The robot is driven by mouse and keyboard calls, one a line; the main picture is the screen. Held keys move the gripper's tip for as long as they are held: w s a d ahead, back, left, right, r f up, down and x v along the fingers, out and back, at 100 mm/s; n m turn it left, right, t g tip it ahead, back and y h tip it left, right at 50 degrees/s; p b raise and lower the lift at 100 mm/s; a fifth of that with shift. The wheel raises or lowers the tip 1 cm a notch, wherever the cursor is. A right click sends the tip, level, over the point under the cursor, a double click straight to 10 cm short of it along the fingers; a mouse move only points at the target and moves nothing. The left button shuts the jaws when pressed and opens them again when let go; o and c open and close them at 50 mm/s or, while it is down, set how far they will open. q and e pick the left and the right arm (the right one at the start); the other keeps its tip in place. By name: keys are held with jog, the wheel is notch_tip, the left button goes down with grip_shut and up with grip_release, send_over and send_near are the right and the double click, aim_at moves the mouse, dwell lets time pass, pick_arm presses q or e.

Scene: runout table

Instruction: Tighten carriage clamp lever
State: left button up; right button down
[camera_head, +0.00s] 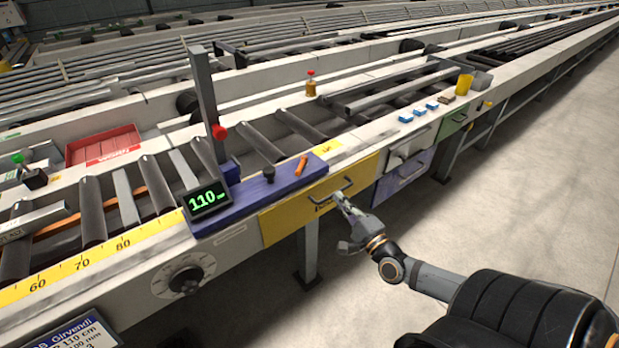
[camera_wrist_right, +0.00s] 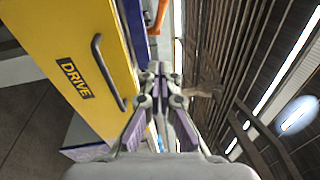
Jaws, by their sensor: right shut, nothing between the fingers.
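The blue carriage (camera_head: 240,199) lies along the front rail of the runout table. An orange lever (camera_head: 301,165), which looks like the clamp lever, lies on its right end, slanted. In the right wrist view the orange lever (camera_wrist_right: 159,15) shows only in part at the top edge, beyond the fingers, beside the blue carriage (camera_wrist_right: 137,28). My right gripper (camera_head: 338,196) is shut and empty, in front of the yellow DRIVE panel near its black handle, below and to the right of the lever. The fingers also show in the right wrist view (camera_wrist_right: 160,72), apart from the lever. My left gripper is out of view.
The yellow panel (camera_head: 283,220) has a protruding handle (camera_wrist_right: 106,72). A dark post (camera_head: 205,95) with a red knob, a black knob (camera_head: 268,174) and a display reading 110 (camera_head: 207,200) stand at the carriage. Rollers lie behind. Open floor (camera_head: 500,200) is on the right.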

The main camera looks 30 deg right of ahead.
aim_at(294, 180)
jog(key=w, duration=0.3)
jog(key=w+b, duration=0.1)
jog(key=w, duration=0.2)
jog(key=w+r+b, duration=0.1)
jog(key=w, duration=0.2)
jog(key=shift+d, duration=0.25)
jog(key=shift+w+a+r+p, duration=0.25)
jog(key=shift+w+a, duration=0.45)
jog(key=shift+w, duration=0.05)
jog(key=shift+w+a+r+p, duration=0.2)
jog(key=shift+w+a, duration=0.5)
